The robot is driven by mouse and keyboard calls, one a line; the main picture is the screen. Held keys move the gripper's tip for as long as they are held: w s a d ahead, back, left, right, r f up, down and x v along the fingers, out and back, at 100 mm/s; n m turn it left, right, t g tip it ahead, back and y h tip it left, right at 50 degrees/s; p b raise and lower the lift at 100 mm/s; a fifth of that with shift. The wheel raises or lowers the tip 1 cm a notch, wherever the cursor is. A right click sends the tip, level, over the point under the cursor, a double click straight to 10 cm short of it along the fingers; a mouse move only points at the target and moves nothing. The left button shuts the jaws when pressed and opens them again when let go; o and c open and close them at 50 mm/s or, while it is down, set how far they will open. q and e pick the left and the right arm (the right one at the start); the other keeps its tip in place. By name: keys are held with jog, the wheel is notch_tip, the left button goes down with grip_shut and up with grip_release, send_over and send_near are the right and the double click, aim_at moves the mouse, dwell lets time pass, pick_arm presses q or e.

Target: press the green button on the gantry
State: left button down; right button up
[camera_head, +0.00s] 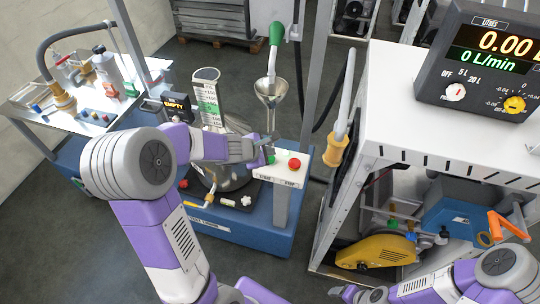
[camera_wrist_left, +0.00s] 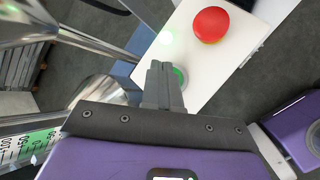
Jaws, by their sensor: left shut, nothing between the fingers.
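The white button panel (camera_head: 280,174) is on the gantry (camera_head: 283,205), with a red button (camera_head: 295,163) and a green button (camera_head: 271,159) on it. My left gripper (camera_head: 262,150) is shut and empty, its fingertips at the green button. In the left wrist view the shut fingers (camera_wrist_left: 161,68) cover most of the green button (camera_wrist_left: 181,76); only its green rim shows. I cannot tell whether they touch it. The red button (camera_wrist_left: 210,24) is clear of the fingers. My right gripper (camera_head: 346,292) is at the bottom edge, small and partly out of view.
A metal funnel (camera_head: 270,92) with a green-handled nozzle (camera_head: 276,34) hangs behind the panel. A measuring cylinder (camera_head: 208,98) stands left of it. A white-topped cart (camera_head: 430,125) with a flow display (camera_head: 490,50) stands at right. A cluttered bench (camera_head: 40,95) is at left.

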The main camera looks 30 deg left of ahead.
pick_arm(q)
jog(key=shift+r, duration=0.25)
notch_tip(320, 180, up, 5)
jog(key=p, duration=0.4)
jog(key=shift+p, duration=0.4)
jog(key=shift+f, duration=0.1)
dwell(0.4)
